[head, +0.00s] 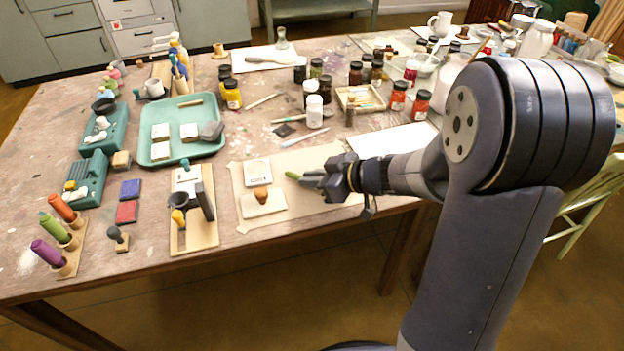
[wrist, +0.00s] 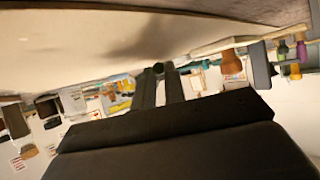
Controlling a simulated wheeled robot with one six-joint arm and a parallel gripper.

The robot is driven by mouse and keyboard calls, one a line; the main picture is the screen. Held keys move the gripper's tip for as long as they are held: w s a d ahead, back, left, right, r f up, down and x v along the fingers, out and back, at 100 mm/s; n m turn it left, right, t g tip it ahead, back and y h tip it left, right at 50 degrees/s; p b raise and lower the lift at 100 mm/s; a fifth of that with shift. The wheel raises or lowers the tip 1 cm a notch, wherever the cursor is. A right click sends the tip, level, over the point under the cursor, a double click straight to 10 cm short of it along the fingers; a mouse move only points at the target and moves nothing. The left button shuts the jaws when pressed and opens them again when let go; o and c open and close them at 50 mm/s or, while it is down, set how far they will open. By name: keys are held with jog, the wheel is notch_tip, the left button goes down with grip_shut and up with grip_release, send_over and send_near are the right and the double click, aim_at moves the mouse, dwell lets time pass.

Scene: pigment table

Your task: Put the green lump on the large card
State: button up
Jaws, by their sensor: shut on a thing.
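The green lump (head: 292,175) is a small elongated piece at the tips of my gripper (head: 308,179). My gripper is shut on it, over the beige paper sheet. In the wrist view the fingers of my gripper (wrist: 160,82) are close together with a small dark end between their tips; its colour is hard to tell. A white card (head: 263,208) lies on the sheet left of my gripper, with a brown-orange lump (head: 261,195) on it.
The beige sheet (head: 240,186) lies along the table's front edge. A wooden board (head: 207,238) with upright tools stands left of it. A white sheet (head: 400,137) lies behind my arm. Jars (head: 315,111) and a green tray (head: 150,120) stand farther back.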

jog(key=shift+s+f, duration=0.2)
jog(key=shift+f, duration=0.45)
jog(key=o, duration=0.6)
jog(key=shift+s+f, duration=0.1)
jog(key=shift+f, duration=0.1)
jog(key=shift+r, duration=0.4)
jog(key=p+v, duration=0.1)
jog(key=v, duration=0.2)
jog(key=p+v, duration=0.1)
jog(key=v, duration=0.3)
jog(key=w+r+p+v, duration=0.1)
jog(key=v, duration=0.2)
jog(key=shift+s+d+r+p, duration=0.15)
jog(key=shift+s+d+p, duration=0.1)
jog(key=shift+p, duration=0.05)
jog(key=shift+v, duration=0.75)
